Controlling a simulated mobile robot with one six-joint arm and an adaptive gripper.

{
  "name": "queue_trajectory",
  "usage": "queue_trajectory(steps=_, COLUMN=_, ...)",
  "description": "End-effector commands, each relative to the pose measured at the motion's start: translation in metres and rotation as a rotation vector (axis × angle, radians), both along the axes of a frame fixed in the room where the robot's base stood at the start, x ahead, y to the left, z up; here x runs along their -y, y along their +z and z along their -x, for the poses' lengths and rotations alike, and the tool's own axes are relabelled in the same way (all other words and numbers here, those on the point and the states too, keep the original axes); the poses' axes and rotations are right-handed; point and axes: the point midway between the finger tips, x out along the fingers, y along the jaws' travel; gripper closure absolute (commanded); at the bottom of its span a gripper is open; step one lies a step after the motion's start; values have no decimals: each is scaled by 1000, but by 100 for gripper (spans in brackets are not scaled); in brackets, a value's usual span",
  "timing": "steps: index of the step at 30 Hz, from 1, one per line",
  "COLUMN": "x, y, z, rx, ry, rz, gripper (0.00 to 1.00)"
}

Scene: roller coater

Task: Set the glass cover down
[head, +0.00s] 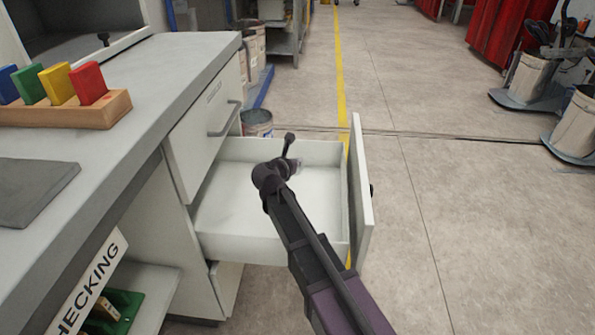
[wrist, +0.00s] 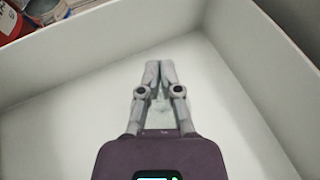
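My gripper (wrist: 160,72) is inside the open white drawer (head: 230,205), above its floor, with its fingertips drawn together. In the wrist view a small pale, greenish, see-through patch, which looks like the glass cover (wrist: 160,114), shows between the fingers. Its outline is faint, and I cannot tell how much of it lies below the fingers. In the head view the gripper (head: 298,165) is small and pale against the drawer, and the glass cover cannot be made out there.
The drawer's walls surround my gripper; its floor looks otherwise bare. The grey workbench (head: 130,140) at left carries a wooden block holder (head: 75,115) with coloured blocks and a dark grey plate (head: 35,190). A bucket (head: 257,122) stands behind the drawer.

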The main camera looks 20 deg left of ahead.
Motion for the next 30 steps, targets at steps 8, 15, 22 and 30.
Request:
queue_trajectory(steps=8, x=0, y=0, z=0, rx=0, ry=0, rz=0, gripper=100)
queue_trajectory(steps=15, x=0, y=-13, z=1, rx=0, ry=0, rz=0, gripper=100)
queue_trajectory(steps=22, x=0, y=-31, z=1, rx=0, ry=0, rz=1, gripper=100)
queue_trajectory(steps=30, x=0, y=-35, z=1, rx=0, ry=0, rz=1, gripper=100)
